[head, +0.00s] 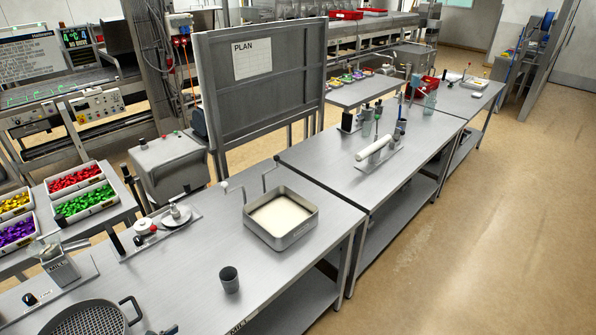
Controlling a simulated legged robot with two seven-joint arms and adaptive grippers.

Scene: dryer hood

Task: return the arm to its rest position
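Neither of my arms shows clearly in the head view, and I see no gripper fingers. A small dark shape cut off at the bottom edge, right of the round sieve-like pan (88,318), is too little to identify. A grey cup (229,280) stands upright on the near steel table (190,268). A square metal tray (309,222) with pale contents sits behind it to the right. Nothing is seen touching the cup or the tray.
A grinder-like device (60,265) and a small device with round parts (176,214) stand on the left. Bins of coloured pieces (76,181) lie beyond. A "PLAN" board (262,85) rises behind. A white roller (375,149) lies on the farther table. Open floor (480,220) is at right.

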